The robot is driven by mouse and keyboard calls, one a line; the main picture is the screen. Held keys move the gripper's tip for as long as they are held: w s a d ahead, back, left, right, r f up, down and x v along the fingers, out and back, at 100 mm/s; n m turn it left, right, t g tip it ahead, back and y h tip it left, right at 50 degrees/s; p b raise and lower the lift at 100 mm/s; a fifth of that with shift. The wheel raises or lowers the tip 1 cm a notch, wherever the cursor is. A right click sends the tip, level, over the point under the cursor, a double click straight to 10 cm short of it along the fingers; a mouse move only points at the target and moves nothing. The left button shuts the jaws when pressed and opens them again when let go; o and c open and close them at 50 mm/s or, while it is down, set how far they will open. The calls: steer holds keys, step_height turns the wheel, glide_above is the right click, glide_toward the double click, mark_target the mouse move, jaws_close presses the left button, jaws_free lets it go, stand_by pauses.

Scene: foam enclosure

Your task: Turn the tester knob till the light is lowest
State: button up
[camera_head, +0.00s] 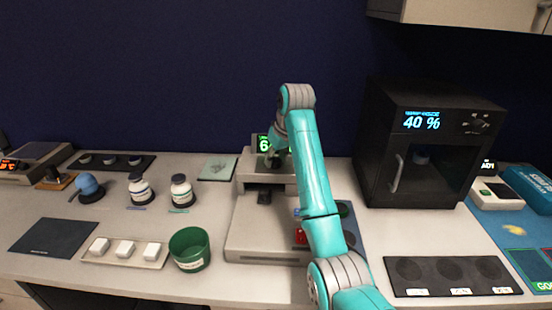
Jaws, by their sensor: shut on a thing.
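The tester (245,225) is a pale grey machine in the middle of the counter, with a raised head and a flat base. A small display (263,143) on its head glows green and shows a 6; further digits may be hidden by my arm. My gripper (272,160) is at the front of the head, just below the display, and is shut on the tester knob. The fingers and the arm cover most of the knob, so its angle cannot be read.
A black oven (430,150) reading 40 % stands at right, with a dark three-spot tray (452,277) before it. A green cup (189,250), white blocks (125,249) and two bottles (181,191) stand at left. A dark mat (53,236) lies front left.

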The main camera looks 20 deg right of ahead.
steer(key=shift+m, duration=0.3)
steer(key=m+h, duration=0.2)
steer(key=m, duration=0.2)
steer(key=shift+a, duration=0.2)
steer(key=m+h, duration=0.1)
steer(key=m, duration=0.4)
steer(key=shift+m+g+h, duration=0.3)
steer(key=shift+g+h, duration=0.1)
steer(key=o, duration=1.1)
steer(key=shift+o, duration=0.2)
